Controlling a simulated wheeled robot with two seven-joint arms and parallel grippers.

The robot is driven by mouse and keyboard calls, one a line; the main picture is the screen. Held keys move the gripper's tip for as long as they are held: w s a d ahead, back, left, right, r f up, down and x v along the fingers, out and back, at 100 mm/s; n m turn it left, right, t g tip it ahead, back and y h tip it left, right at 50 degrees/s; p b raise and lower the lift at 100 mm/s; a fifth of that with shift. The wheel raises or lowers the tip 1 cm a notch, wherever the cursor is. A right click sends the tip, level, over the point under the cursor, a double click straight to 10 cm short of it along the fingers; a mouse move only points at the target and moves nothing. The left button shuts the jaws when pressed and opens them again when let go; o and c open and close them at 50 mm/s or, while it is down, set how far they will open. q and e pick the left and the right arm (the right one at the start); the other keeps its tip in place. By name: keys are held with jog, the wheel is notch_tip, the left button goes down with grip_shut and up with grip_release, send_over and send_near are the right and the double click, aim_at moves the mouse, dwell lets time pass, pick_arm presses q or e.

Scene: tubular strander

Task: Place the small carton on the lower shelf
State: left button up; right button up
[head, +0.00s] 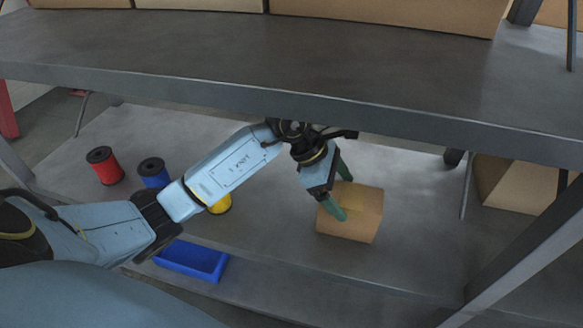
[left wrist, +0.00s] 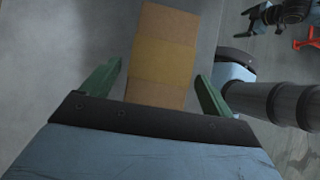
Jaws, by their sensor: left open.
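The small carton (head: 360,219) is a brown box with a tape strip, resting on the lower shelf (head: 290,225) right of centre. In the left wrist view the carton (left wrist: 163,55) lies ahead of and partly between the green fingers. My left gripper (head: 341,193) is open at the carton's near left and upper side, with one finger in front of it. In the left wrist view a gap shows between each fingertip of the gripper (left wrist: 160,75) and the carton. My right gripper is not in view.
The upper shelf (head: 250,65) spans above my left arm and holds large cartons (head: 390,12). Red (head: 105,165), blue (head: 153,172) and yellow (head: 221,204) spools and a blue bin (head: 192,260) stand on the lower shelf's left. Shelf space right of the carton is clear.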

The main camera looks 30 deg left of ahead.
pick_arm(q)
jog(key=v, duration=0.3)
jog(key=p+v, duration=0.1)
jog(key=v, duration=0.1)
jog(key=shift+a+r, duration=0.1)
jog(key=shift+a, duration=0.35)
jog(key=s+a, duration=0.3)
jog(key=a, duration=0.7)
jog(key=shift+s+a, duration=0.2)
jog(key=shift+a, duration=0.1)
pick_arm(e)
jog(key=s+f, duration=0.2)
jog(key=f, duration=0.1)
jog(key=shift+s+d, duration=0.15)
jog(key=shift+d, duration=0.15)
pick_arm(q)
jog(key=shift+d, duration=0.1)
